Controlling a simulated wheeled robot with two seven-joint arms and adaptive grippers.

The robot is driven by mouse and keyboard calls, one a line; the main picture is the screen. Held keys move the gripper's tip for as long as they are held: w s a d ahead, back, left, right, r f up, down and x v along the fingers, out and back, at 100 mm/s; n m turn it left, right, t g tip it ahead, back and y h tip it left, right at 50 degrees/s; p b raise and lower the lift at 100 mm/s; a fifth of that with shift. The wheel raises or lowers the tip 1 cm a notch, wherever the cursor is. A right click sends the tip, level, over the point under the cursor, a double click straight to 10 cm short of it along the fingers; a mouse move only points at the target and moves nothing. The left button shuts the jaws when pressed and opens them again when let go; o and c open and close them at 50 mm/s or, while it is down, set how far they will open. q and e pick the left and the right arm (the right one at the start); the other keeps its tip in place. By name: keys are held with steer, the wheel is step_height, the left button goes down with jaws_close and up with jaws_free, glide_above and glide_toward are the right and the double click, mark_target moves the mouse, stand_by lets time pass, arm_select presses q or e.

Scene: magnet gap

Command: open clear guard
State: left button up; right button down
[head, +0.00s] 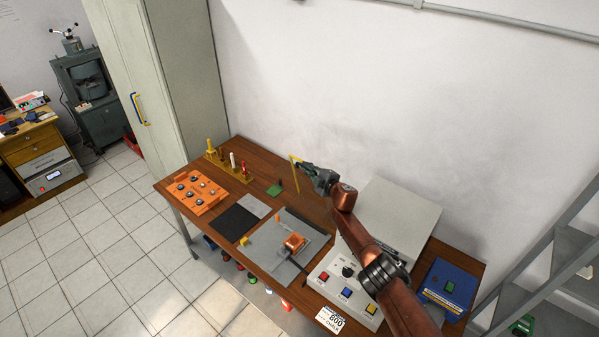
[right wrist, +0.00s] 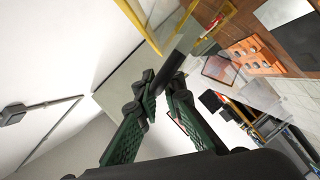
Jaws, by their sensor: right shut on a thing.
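The clear guard shows in the head view mainly as a thin yellow edge (head: 296,173) standing steeply above the back of the table; its clear pane is hard to make out. In the right wrist view its yellow edge (right wrist: 138,22) and a dark handle (right wrist: 186,48) are close in front of the fingers. My right gripper (head: 308,169) is at the guard's upper part, above the table. In the right wrist view its green fingers (right wrist: 163,88) are shut on the handle. My left gripper is not in view.
The wooden table (head: 322,210) holds a grey plate with a copper-coloured block (head: 294,242), a black mat (head: 234,222), an orange tray (head: 196,192), and a control box with buttons (head: 345,291). A blue box (head: 452,287) stands at the right end. A white wall is behind.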

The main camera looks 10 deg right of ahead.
steer(key=c, duration=2.3)
jaws_free()
steer(key=shift+s+d+r, duration=0.2)
steer(key=shift+s+d, duration=0.15)
steer(key=shift+d, duration=0.1)
steer(key=shift+a+v, duration=0.1)
steer(key=shift+v, duration=2.65)
steer(key=shift+a+v, duration=0.15)
steer(key=shift+v, duration=2.6)
steer(key=shift+s, duration=0.1)
steer(key=shift+c, duration=0.2)
